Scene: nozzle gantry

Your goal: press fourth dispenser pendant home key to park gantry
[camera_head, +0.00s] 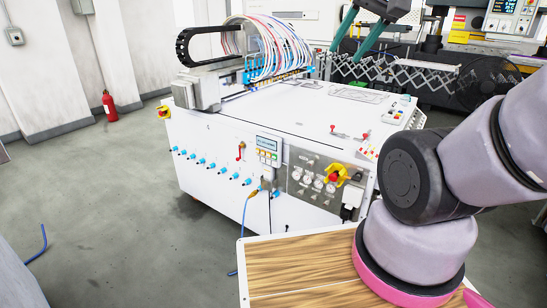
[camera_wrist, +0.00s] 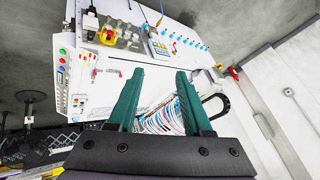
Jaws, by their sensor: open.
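A white dispensing machine (camera_head: 300,110) stands ahead, with a pendant (camera_head: 268,150) on its front face. The pendant has a small screen above rows of coloured keys. It also shows in the wrist view (camera_wrist: 158,47), turned over and small. The key labels are too small to read, so I cannot tell which is the home key. The gantry (camera_head: 205,85), with its bundle of coloured tubes, stands at the left part of the machine top. My gripper (camera_head: 346,54) has two green fingers, spread apart and empty, above the machine's far side. It also shows in the wrist view (camera_wrist: 160,73), apart from the pendant.
Right of the pendant is a grey panel with gauges (camera_head: 307,180) and a red knob on yellow (camera_head: 334,178). Several blue fittings (camera_head: 211,164) line the front face. A wooden-topped surface (camera_head: 290,270) lies in front. A red extinguisher (camera_head: 109,106) stands by the wall. The left floor is mostly clear.

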